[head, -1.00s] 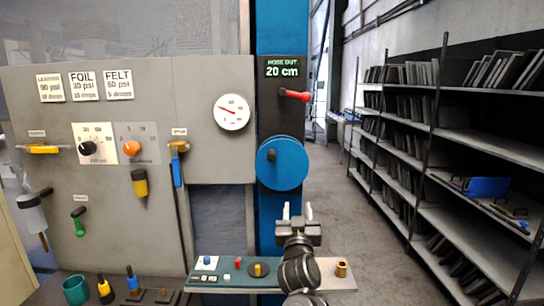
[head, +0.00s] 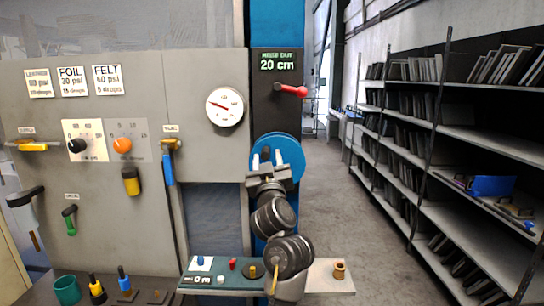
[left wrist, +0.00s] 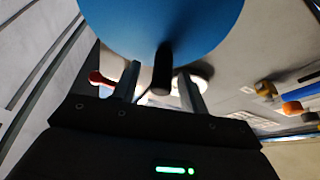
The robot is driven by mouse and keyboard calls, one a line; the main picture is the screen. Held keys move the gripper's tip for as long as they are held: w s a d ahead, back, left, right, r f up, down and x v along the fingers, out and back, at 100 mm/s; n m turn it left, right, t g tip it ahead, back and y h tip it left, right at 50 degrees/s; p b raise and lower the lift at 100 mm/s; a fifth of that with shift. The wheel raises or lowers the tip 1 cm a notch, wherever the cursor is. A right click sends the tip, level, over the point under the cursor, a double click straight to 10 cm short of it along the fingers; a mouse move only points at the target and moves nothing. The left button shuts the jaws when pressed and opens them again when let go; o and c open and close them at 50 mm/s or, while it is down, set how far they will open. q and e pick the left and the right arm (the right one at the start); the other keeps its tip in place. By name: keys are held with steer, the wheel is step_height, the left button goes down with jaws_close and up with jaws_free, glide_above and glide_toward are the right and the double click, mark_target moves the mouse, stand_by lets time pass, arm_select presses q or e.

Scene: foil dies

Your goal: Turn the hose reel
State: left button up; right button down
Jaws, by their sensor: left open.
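The hose reel is a blue disc (head: 291,152) on the dark panel at the machine's right edge; it also fills the top of the left wrist view (left wrist: 205,25). Its dark handle knob (left wrist: 162,70) sticks out toward me. My left gripper (head: 267,158) is in front of the reel, its fingers pointing up at it. In the left wrist view the gripper's fingers (left wrist: 160,88) are open, one on each side of the knob, with gaps showing. My right gripper is not in view.
The display above the reel (head: 278,62) reads HOSE OUT 20 cm. A red lever (head: 291,90) juts out below it. A small shelf (head: 325,283) with little parts lies under my arm. The aisle (head: 330,200) to the right is clear, with racks (head: 470,140) beyond.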

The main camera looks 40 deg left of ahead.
arm_select(q)
steer(key=shift+w+a+r, duration=0.5)
steer(key=shift+a, duration=0.25)
jaws_close()
